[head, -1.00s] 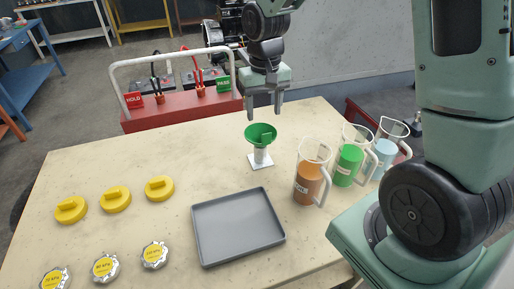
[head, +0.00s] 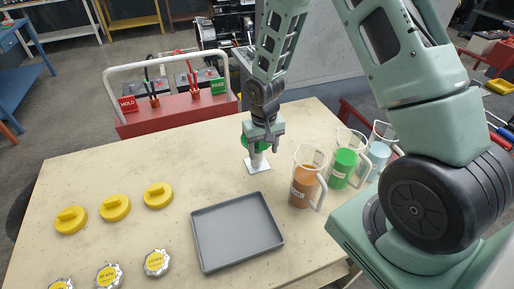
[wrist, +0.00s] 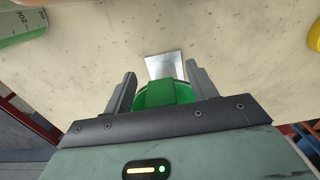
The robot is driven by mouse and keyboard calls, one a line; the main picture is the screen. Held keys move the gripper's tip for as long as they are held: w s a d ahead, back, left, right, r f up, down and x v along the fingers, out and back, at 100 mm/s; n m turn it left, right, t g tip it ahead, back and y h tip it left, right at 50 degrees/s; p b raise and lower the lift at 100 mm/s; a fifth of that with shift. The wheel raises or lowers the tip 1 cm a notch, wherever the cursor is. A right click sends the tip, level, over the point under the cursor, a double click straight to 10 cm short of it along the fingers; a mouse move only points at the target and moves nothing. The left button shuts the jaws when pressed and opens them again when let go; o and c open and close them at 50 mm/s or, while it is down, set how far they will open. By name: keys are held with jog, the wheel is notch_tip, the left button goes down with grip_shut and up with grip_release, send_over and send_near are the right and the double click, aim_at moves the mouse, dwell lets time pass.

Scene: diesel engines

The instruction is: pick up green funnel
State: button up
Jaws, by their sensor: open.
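The green funnel (head: 246,143) sits in a white stand (head: 258,164) near the back middle of the table, partly hidden by my gripper in the head view. My gripper (head: 261,148) is directly over it, pointing down. In the wrist view, the funnel (wrist: 165,94) lies between the two open fingers of my gripper (wrist: 159,88), with a gap showing beside its upright green tab. The stand's base plate (wrist: 164,65) shows beyond it. I cannot tell whether either finger touches the funnel.
Jugs with orange (head: 302,188), green (head: 343,165) and blue (head: 377,157) liquid stand to the right. A grey tray (head: 237,232) lies in front. Yellow caps (head: 115,207) and round gauges (head: 157,262) are at left. A red rack (head: 178,116) stands behind the table.

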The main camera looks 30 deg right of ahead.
jog(key=shift+f, duration=1.05)
jog(key=c, duration=1.2)
